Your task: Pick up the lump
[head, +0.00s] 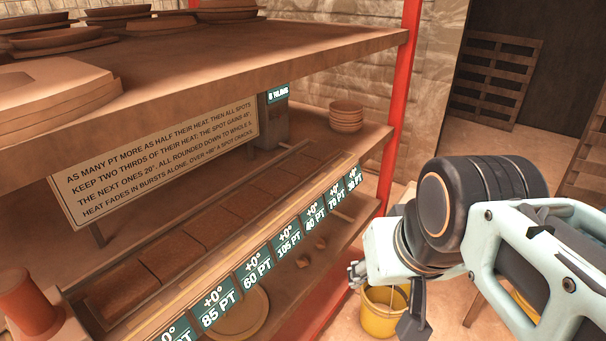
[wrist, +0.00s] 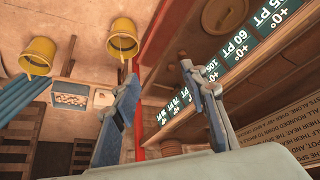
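I cannot tell which one the task means. My gripper (head: 356,273) is to their right, outside the shelf and near the red post. In the wrist view my gripper (wrist: 158,74) has its two fingers spread apart with nothing between them. No lump is clearly visible near the fingertips there.
A shelf rack with a red post (head: 400,105) and a label strip (head: 262,267) stands at left. A yellow bucket (head: 380,318) is on the floor below my gripper. Stacked bowls (head: 346,117) sit on the middle shelf. A box of small pieces (wrist: 70,100) shows in the wrist view.

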